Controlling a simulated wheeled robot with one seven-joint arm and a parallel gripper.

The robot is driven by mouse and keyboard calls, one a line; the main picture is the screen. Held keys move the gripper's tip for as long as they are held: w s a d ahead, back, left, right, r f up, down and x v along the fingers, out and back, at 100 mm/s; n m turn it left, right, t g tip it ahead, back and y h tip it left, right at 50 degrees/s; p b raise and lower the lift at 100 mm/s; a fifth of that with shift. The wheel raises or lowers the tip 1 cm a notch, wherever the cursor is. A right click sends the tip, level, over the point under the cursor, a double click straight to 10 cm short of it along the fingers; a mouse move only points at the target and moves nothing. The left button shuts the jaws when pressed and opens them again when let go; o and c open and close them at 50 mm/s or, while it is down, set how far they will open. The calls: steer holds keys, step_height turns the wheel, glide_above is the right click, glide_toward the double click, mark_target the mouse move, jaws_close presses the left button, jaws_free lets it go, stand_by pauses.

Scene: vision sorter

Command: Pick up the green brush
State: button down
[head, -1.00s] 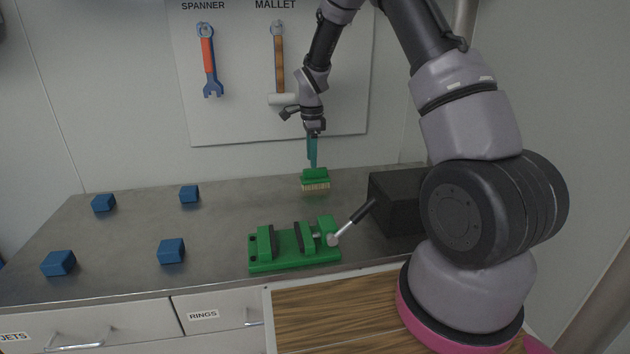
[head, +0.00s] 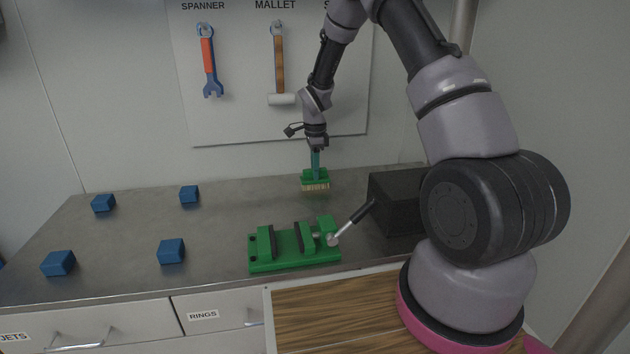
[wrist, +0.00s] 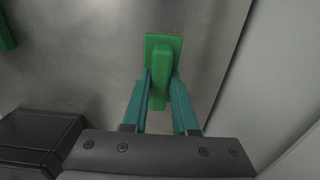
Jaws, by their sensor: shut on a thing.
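The green brush (head: 315,176) has a green block with pale bristles pointing down, near the back of the grey bench. My gripper (head: 315,163) is above it, pointing down, with its teal fingers on the brush's upper part. In the wrist view the brush (wrist: 163,44) shows from above, and its green handle lies between the two teal fingers of my gripper (wrist: 161,85), which are shut on it. The bristles look to be at or close to the bench top; I cannot tell whether they touch it.
A green vise (head: 290,262) with a metal lever stands in front on the bench (head: 225,215). A black box (head: 395,205) is to the right. Several blue blocks (head: 172,251) lie at the left. A spanner (head: 210,68) and a mallet (head: 281,98) hang on the back board.

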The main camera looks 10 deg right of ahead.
step_height(320, 180, up, 10)
steer(key=shift+r, duration=0.1)
stand_by(0.4)
steer(key=c, duration=1.4)
jaws_free()
jaws_close()
steer(key=shift+s, duration=0.1)
